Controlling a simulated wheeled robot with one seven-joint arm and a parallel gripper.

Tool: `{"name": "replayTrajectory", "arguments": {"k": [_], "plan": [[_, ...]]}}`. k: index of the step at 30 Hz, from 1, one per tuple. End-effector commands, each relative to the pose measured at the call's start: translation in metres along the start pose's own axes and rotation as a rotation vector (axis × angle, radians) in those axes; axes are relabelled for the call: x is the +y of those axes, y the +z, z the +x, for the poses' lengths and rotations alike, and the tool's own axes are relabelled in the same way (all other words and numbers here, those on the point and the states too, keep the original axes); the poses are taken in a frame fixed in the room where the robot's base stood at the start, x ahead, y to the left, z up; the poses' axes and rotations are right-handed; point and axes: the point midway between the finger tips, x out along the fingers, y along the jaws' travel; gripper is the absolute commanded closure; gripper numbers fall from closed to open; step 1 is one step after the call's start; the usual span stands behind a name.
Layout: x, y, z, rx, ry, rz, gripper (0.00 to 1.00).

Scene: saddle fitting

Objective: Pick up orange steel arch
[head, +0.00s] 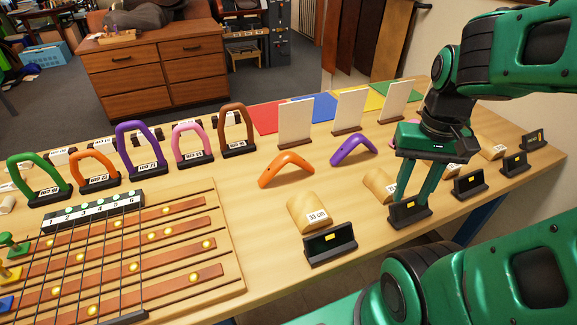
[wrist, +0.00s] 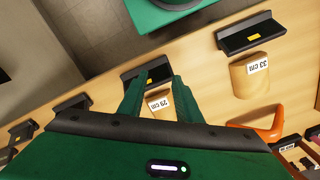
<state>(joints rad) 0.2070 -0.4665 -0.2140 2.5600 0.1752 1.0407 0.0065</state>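An orange boomerang-shaped arch (head: 287,168) lies on the table, left of a similar purple arch. Part of it shows at the right of the wrist view (wrist: 268,128). Another orange arch (head: 95,163), a closed-looking loop, stands upright in a black base at the left; the pictures do not show which is steel. My gripper (head: 411,197) points down well to the right of the lying arch, by a black stand (head: 401,214) and a 29 cm wooden block (wrist: 160,107). In the wrist view its fingers (wrist: 156,82) are apart, with nothing held between them.
A purple arch (head: 353,149) and upright white panels (head: 296,123) stand near the lying orange arch. A 33 cm wooden block (head: 308,212) and black stand (head: 330,245) are in front. A slotted board (head: 235,270) fills the left. Bare table surrounds the arch.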

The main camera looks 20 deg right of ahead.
Motion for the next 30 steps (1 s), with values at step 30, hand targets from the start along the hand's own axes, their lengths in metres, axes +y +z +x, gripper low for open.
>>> {"name": "replayTrajectory", "arguments": {"k": [30], "plan": [[-0.164, -0.103, -0.047, 0.096, -0.230, -1.393, 0.50]]}}
